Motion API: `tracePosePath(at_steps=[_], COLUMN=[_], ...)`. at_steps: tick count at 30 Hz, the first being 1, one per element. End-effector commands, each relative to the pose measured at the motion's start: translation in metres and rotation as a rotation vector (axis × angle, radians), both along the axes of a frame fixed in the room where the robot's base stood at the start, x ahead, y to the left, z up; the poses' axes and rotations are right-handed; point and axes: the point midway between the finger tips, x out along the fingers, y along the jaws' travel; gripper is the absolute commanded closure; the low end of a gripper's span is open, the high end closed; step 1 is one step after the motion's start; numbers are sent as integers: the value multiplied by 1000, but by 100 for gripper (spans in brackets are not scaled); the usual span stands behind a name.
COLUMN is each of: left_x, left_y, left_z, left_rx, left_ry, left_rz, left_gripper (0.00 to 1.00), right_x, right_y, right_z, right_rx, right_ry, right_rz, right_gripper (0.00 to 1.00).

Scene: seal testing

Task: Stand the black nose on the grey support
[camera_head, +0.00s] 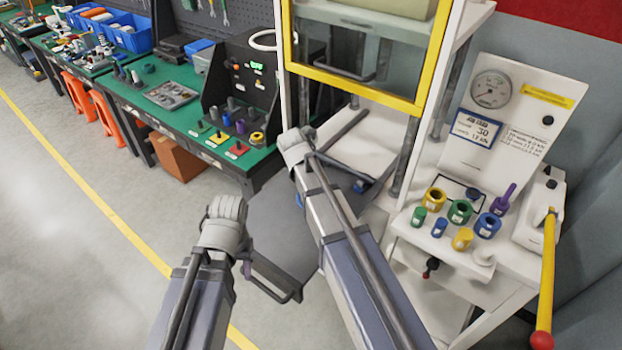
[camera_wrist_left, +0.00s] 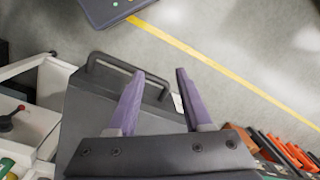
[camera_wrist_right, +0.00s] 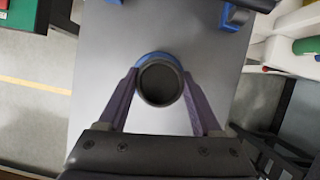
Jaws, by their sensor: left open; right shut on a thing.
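My right gripper (camera_wrist_right: 160,92) is shut on a round, dark, hollow piece (camera_wrist_right: 160,84), seen end-on in the right wrist view; it looks like the black nose. Blue shows behind its rim; I cannot tell if it belongs to the piece. A smooth grey surface (camera_wrist_right: 105,60) with blue parts at its far edge lies beyond. I cannot single out the grey support.
A yellow-framed press guard (camera_head: 350,80) stands ahead. A white side table (camera_head: 440,245) at right carries several coloured rings and plugs, a gauge panel (camera_head: 495,95) and a yellow lever (camera_head: 548,270). A green bench (camera_head: 140,100) runs left. The floor at left is clear.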

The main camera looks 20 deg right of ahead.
Motion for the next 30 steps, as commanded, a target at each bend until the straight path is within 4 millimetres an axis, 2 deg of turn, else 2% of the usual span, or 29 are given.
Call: tracePosePath(at_steps=[29,30], left_x=[0,0], left_y=[0,0], left_z=[-8,-8], left_rx=[0,0], left_ry=[0,0], left_rz=[0,0], left_gripper=[50,50], right_x=[0,0], right_y=[0,0], right_z=[-8,-7], right_rx=[-1,-1], right_ry=[-1,-1], right_rz=[0,0], right_gripper=[100,32])
